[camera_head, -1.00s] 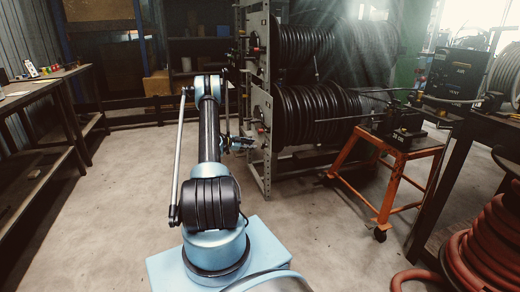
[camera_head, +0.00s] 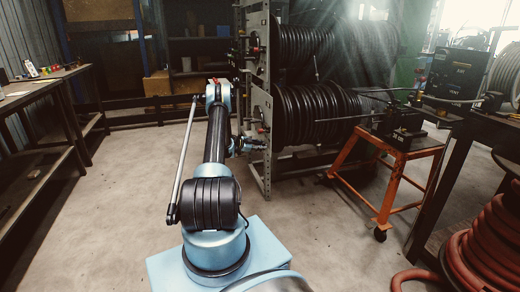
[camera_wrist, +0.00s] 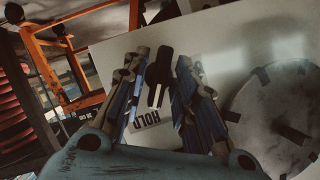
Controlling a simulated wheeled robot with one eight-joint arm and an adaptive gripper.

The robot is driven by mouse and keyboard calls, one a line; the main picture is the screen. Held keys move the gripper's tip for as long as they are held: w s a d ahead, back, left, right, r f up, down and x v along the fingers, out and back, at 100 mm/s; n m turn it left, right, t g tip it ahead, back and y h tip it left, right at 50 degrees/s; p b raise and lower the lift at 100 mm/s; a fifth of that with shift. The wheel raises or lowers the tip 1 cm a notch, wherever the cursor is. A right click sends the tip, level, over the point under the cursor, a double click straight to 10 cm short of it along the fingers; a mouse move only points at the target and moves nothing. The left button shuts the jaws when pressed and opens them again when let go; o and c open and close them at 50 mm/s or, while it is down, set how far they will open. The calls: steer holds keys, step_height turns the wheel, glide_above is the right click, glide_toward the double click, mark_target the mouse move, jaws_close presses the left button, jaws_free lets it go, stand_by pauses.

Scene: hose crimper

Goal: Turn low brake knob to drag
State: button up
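A black low brake knob (camera_wrist: 159,76) shows in the wrist view as a narrow lever on a pale plate (camera_wrist: 231,40). A label reading "HOLD" (camera_wrist: 154,118) lies by its lower end, upside down in this view. My gripper (camera_wrist: 161,58) is open, with one finger on each side of the knob; a gap shows beside the knob, and I cannot tell whether either finger touches it. In the head view my gripper (camera_head: 256,145) is at the side plate of the lower reel, too small to make out the knob. No "drag" label is readable.
A round grey disc (camera_wrist: 285,115) sits on the plate right of the fingers. The lower black hose reel (camera_head: 318,112) is behind the rack's upright (camera_head: 267,165). An orange stand (camera_head: 390,170) is to the right. The floor left of my arm is clear.

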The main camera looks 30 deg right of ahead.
steer(key=c, duration=0.3)
steer(key=shift+n, duration=0.3)
steer(key=shift+w+d+n+g+y, duration=0.15)
steer(key=shift+n+g+y, duration=0.1)
steer(key=shift+n+g, duration=0.8)
steer(key=shift+w+a+n+g+y, duration=0.15)
steer(key=shift+n+g, duration=0.55)
steer(key=shift+n, duration=0.7)
steer(key=shift+w+d+n+g+y, duration=0.1)
steer(key=shift+n+g+y, duration=0.2)
steer(key=shift+n+g, duration=0.75)
steer(key=shift+n, duration=0.3)
